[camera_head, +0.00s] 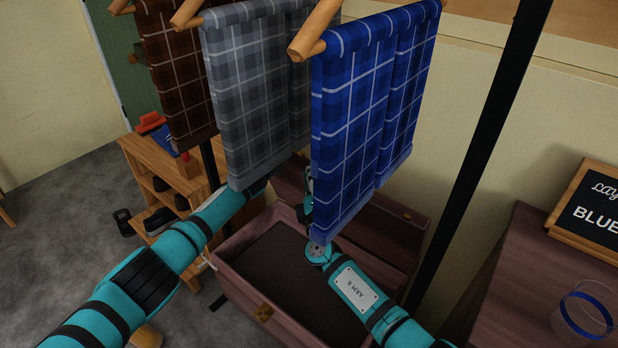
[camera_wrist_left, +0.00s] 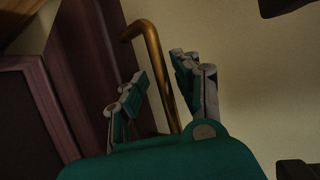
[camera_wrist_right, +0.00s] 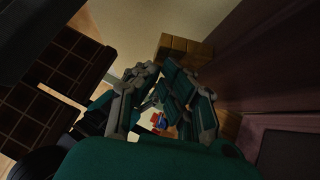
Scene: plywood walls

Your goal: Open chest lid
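The purple-brown chest (camera_head: 243,287) stands open below the hanging cloths, its dark inside showing. Its lid (camera_head: 395,232) is raised at the back, partly hidden by the blue cloth. My left gripper reaches behind the grey cloth and is hidden in the head view. In the left wrist view my left gripper (camera_wrist_left: 158,80) is open, with a brass handle bar (camera_wrist_left: 154,45) between its fingers; I cannot tell if they touch it. My right gripper (camera_head: 308,190) is over the chest, partly behind the blue cloth. In the right wrist view its fingertips (camera_wrist_right: 159,68) look closed together, with nothing seen between them.
Brown (camera_head: 178,75), grey (camera_head: 245,95) and blue (camera_head: 365,110) plaid cloths hang over the chest and block part of the view. A black post (camera_head: 475,160) stands right of it. A wooden shoe rack (camera_head: 140,165) is behind left, a cabinet (camera_head: 500,260) right.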

